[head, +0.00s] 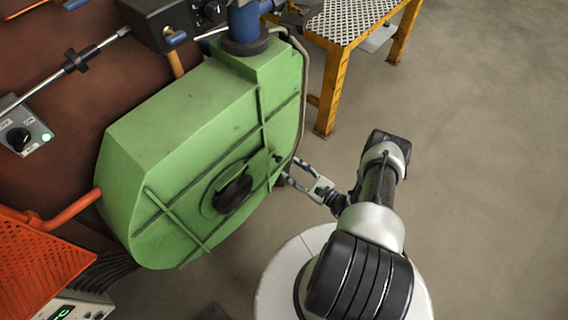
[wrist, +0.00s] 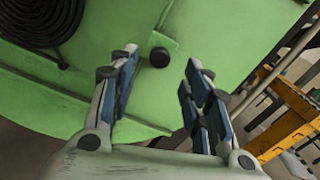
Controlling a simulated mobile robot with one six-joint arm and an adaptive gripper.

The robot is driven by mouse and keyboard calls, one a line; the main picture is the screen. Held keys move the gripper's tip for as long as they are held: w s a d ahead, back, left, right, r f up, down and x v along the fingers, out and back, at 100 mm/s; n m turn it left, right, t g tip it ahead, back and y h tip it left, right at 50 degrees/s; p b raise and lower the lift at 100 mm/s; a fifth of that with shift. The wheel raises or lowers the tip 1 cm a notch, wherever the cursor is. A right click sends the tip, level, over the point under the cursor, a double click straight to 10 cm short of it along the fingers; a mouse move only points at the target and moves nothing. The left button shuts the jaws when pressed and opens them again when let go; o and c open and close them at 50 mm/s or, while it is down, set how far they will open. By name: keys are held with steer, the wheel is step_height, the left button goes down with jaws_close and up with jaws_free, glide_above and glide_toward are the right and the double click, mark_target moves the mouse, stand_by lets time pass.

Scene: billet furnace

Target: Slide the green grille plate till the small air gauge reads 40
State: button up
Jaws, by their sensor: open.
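A large green housing (head: 165,150) fills the middle of the head view, with a dark round grille (head: 233,188) on its face. In the wrist view a dark coiled grille (wrist: 38,18) shows at top left. A short black knob (wrist: 159,57) stands on a raised green plate (wrist: 140,22), which I take for the grille plate. My gripper (head: 291,169) is at the housing's right side. In the wrist view my gripper (wrist: 160,60) is open, with the knob between its fingertips in the picture; I cannot tell if they touch it. I cannot make out the small air gauge.
A yellow-legged table (head: 335,80) stands behind, at upper right. An orange mesh guard (head: 35,265) and a box with a green display (head: 70,308) are at lower left. A control box with a black dial (head: 20,138) is at left. The floor at right is clear.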

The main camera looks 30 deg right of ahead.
mark_target(280, 160)
steer(key=x, duration=0.5)
steer(key=shift+w, duration=0.1)
steer(key=shift+c, duration=0.6)
jaws_close()
